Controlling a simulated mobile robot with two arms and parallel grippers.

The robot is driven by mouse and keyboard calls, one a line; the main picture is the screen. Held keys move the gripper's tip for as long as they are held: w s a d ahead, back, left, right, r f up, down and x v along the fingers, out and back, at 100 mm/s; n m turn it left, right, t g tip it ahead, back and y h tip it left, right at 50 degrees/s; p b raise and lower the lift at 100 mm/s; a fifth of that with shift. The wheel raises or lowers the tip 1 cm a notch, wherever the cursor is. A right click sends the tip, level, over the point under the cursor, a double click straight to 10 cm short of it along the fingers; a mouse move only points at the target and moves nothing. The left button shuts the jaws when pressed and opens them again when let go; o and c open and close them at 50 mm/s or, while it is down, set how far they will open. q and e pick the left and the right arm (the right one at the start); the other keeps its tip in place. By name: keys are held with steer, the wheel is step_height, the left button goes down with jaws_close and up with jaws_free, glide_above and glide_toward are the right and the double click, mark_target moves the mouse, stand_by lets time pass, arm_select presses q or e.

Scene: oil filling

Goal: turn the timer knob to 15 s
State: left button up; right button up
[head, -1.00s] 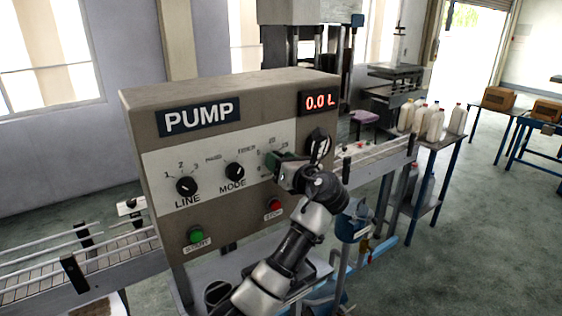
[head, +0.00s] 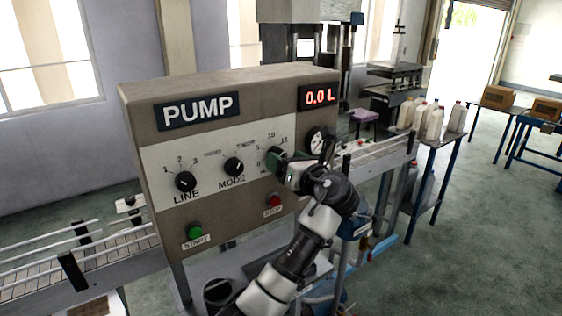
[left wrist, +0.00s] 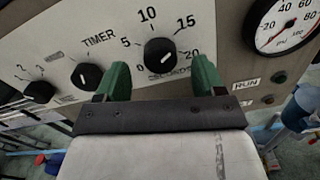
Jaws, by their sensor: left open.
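The timer knob (left wrist: 160,55) is black and round, with 0, 5, 10, 15 and 20 printed around it and a seconds label below. A short light mark shows on its face; I cannot tell which number it points to. The knob also shows in the head view (head: 275,157), partly covered by my gripper. My left gripper (left wrist: 163,75) is open, its green fingertips on either side of the knob's lower part. In the head view the left gripper (head: 284,163) is close to the panel. I cannot tell whether the fingers touch the knob.
The pump panel (head: 215,95) also carries a line knob (head: 186,182), a mode knob (head: 234,167), a green start button (head: 194,232) and a red stop button (head: 274,200). A gauge (head: 318,141) sits right of the gripper.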

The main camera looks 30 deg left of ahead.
arm_select(q)
steer(key=b+v, duration=0.2)
steer(key=v, duration=0.6)
steer(key=shift+b, duration=0.35)
steer(key=shift+d, duration=0.15)
